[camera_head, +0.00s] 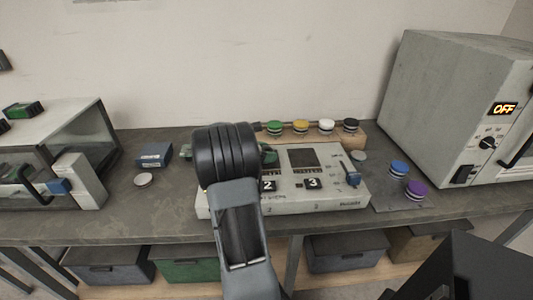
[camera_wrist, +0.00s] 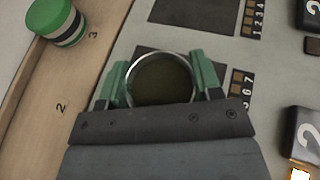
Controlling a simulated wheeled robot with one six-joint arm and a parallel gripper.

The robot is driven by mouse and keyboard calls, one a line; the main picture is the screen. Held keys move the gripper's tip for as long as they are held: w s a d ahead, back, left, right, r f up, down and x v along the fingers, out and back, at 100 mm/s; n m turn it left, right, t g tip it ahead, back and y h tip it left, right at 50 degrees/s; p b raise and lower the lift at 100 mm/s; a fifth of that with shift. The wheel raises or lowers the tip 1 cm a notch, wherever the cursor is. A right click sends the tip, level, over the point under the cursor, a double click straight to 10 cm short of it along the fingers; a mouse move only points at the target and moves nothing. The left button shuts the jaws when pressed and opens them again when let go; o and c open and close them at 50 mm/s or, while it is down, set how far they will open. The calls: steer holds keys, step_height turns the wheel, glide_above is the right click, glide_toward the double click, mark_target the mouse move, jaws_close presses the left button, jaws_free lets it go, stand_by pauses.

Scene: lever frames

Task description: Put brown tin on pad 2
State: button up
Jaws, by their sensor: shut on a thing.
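My gripper (camera_wrist: 160,82) has green fingers shut on the brown tin (camera_wrist: 161,84), a round tin with a dark brown top and shiny rim. In the wrist view the tin is over a dark square pad (camera_wrist: 147,49) on the pale panel, in line with a block marked 2 (camera_wrist: 305,135), so this looks like pad 2. I cannot tell whether the tin touches the pad. In the head view my arm hides the tin and this pad; a green finger (camera_head: 269,156) shows beside it. The other dark pad (camera_head: 303,157) is bare, above block 3 (camera_head: 313,183).
A wooden rack (camera_head: 366,139) behind the panel holds green (camera_head: 274,128), yellow (camera_head: 301,127), white (camera_head: 326,126) and black (camera_head: 351,126) tins. Blue (camera_head: 399,167) and purple (camera_head: 416,189) tins stand right. A blue lever (camera_head: 352,178) is on the panel. A grey oven (camera_head: 435,110) stands right.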

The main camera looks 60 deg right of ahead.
steer(key=shift+f, duration=0.15)
steer(key=o, duration=1)
steer(key=shift+c, duration=0.2)
